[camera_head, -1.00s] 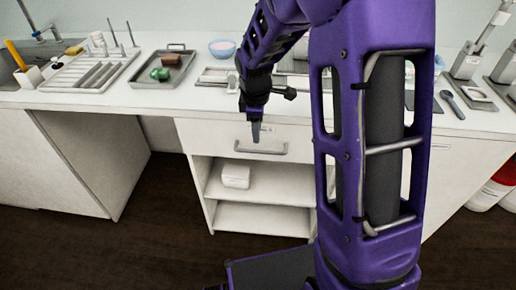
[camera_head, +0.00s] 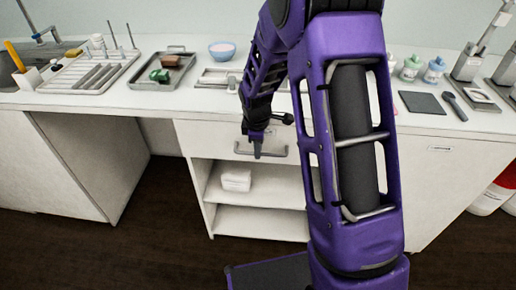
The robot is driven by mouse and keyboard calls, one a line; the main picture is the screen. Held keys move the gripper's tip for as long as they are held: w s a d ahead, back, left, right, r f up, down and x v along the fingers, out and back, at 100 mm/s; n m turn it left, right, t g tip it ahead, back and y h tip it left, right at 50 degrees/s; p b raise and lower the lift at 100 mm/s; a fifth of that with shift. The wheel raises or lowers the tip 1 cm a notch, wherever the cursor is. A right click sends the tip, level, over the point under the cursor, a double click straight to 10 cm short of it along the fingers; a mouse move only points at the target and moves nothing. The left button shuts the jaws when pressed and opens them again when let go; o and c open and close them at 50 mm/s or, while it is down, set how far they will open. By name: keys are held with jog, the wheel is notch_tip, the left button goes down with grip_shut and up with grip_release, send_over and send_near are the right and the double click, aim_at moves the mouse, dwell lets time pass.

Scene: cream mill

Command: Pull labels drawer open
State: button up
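The drawer (camera_head: 205,136) is a white front under the counter, above an open shelf unit, and looks shut. Its grey bar handle (camera_head: 276,154) runs across the front. My gripper (camera_head: 257,150) points down at the handle, with its dark fingertips overlapping the bar in the picture. I cannot tell whether the fingers touch it or are around it. The fingers look close together, but their gap does not show. My purple arm hides the right end of the drawer front. Any writing on the drawer is too small to read.
A white box (camera_head: 236,180) sits on the shelf below. On the counter are a tray with green and brown items (camera_head: 163,72), a drying rack (camera_head: 93,72), a bowl (camera_head: 222,50) and bottles (camera_head: 434,70). Dark floor in front of the unit is clear at left.

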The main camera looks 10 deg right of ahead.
grip_shut()
dwell(1.1)
